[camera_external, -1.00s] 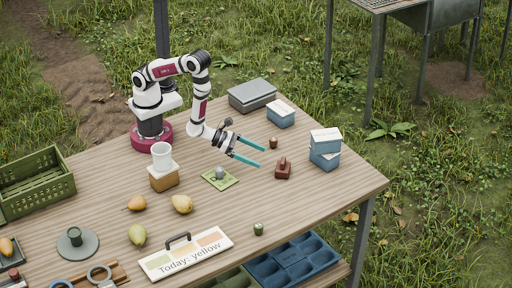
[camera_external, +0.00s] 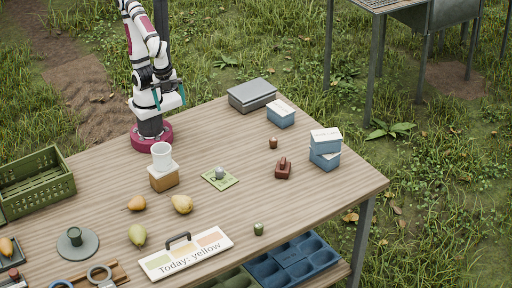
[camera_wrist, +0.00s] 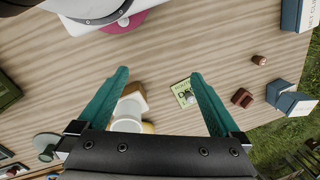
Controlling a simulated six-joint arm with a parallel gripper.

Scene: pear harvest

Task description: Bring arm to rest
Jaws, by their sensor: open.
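My arm is folded up above its magenta base (camera_external: 152,137) at the back left of the table. My gripper (camera_external: 169,94) is close to the arm's column, raised well above the table. In the wrist view my gripper (camera_wrist: 158,84) shows two teal fingers spread wide with nothing between them. The wrist camera looks down on the tabletop (camera_wrist: 165,55), with my base at its top edge.
On the table are a white cup (camera_external: 162,153) on a brown block, a green card (camera_external: 220,178) with a small grey weight, several pears (camera_external: 182,204), a "Today: yellow" sign (camera_external: 187,254), a green crate (camera_external: 38,182) and blue boxes (camera_external: 325,150).

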